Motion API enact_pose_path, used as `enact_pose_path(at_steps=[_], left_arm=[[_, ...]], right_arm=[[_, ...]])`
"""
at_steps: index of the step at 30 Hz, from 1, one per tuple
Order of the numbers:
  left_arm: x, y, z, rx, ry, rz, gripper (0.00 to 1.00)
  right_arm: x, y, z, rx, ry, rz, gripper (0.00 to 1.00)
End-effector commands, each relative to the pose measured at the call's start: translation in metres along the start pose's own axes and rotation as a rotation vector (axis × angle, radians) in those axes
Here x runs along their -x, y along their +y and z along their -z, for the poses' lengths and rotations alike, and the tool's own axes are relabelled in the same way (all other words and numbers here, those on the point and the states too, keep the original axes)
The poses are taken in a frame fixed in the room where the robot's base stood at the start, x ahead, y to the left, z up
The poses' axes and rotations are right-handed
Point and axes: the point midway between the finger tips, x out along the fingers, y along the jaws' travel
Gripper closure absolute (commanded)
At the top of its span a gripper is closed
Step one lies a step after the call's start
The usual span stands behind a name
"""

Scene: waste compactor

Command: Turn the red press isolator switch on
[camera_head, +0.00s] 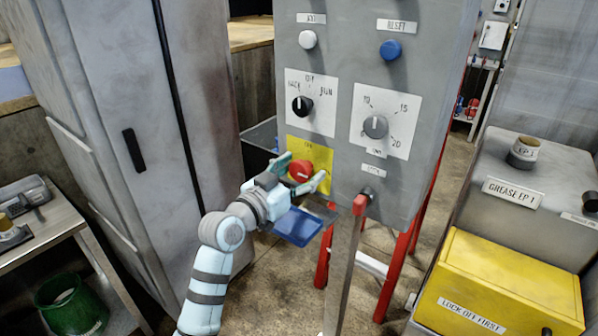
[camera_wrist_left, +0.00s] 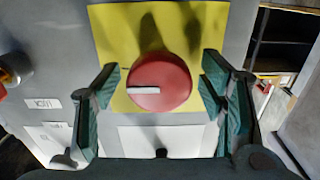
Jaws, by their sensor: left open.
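The red isolator switch (camera_head: 300,171) is a round knob on a yellow plate (camera_head: 323,156) low on the left of the grey control panel. In the left wrist view the red knob (camera_wrist_left: 160,82) carries a white pointer bar that points to the left of the picture. My left gripper (camera_head: 304,172) is open in front of the knob. Its fingers stand on either side of the knob, with a visible gap on each side in the left wrist view (camera_wrist_left: 158,85). My right gripper is not in view.
The grey panel also carries a black selector knob (camera_head: 302,105), a grey dial (camera_head: 375,127), a white button (camera_head: 308,39) and a blue button (camera_head: 390,49). A red-tipped lever (camera_head: 360,205) stands just right of my gripper. A yellow lock-off box (camera_head: 500,285) is at right.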

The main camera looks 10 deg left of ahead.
Motion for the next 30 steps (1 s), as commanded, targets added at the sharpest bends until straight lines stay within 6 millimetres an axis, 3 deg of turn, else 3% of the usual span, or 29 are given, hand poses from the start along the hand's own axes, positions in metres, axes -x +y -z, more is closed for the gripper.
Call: enact_pose_path(at_steps=[5, 15, 18, 30], left_arm=[[0.011, -0.001, 0.0, -0.002, 0.001, 0.002, 0.36], [0.099, -0.001, -0.001, -0.007, -0.004, 0.001, 0.36], [0.114, -0.001, -0.001, -0.004, -0.002, 0.001, 0.36], [0.12, 0.0, 0.0, 0.001, 0.0, 0.0, 0.36]], right_arm=[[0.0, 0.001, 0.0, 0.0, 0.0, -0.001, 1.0], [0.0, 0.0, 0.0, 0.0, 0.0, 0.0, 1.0], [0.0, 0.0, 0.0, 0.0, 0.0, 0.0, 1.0], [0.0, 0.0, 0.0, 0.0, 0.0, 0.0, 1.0]])
